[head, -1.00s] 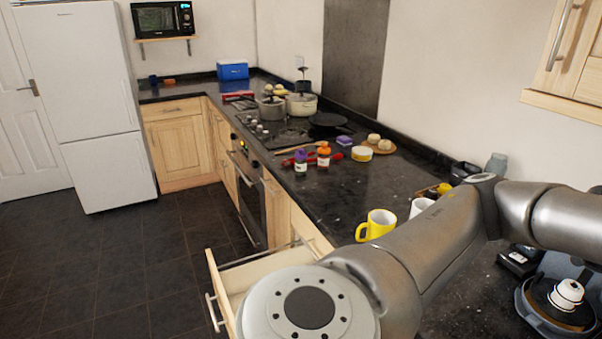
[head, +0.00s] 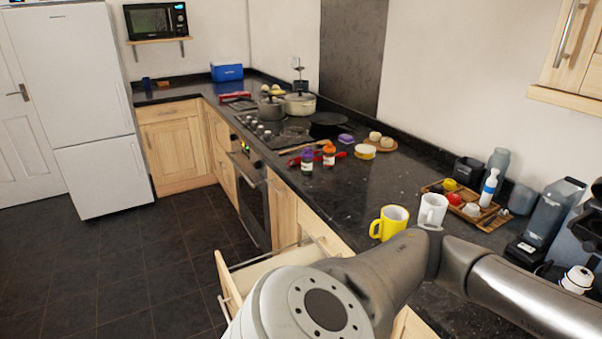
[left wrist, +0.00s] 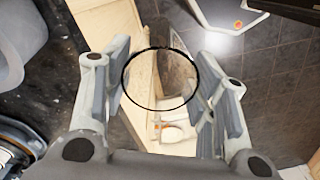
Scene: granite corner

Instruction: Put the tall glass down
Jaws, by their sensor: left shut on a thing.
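The tall glass (left wrist: 160,86) shows in the left wrist view as a clear vessel with a dark round rim, seen almost end-on. My left gripper (left wrist: 163,78) has a finger on each side of it and is shut on it. Through and around the glass I see the pale wood of an open drawer (left wrist: 112,30) below. In the head view my arm crosses the lower right and hides part of the counter; the glass and gripper do not show there. My right gripper is in neither view.
The open drawer (head: 262,270) juts from the dark counter (head: 345,195). A yellow mug (head: 388,224) and a white mug (head: 432,211) stand near the counter's front edge. Behind them is a wooden tray (head: 470,212) with a bottle (head: 489,188). The counter's middle has free room.

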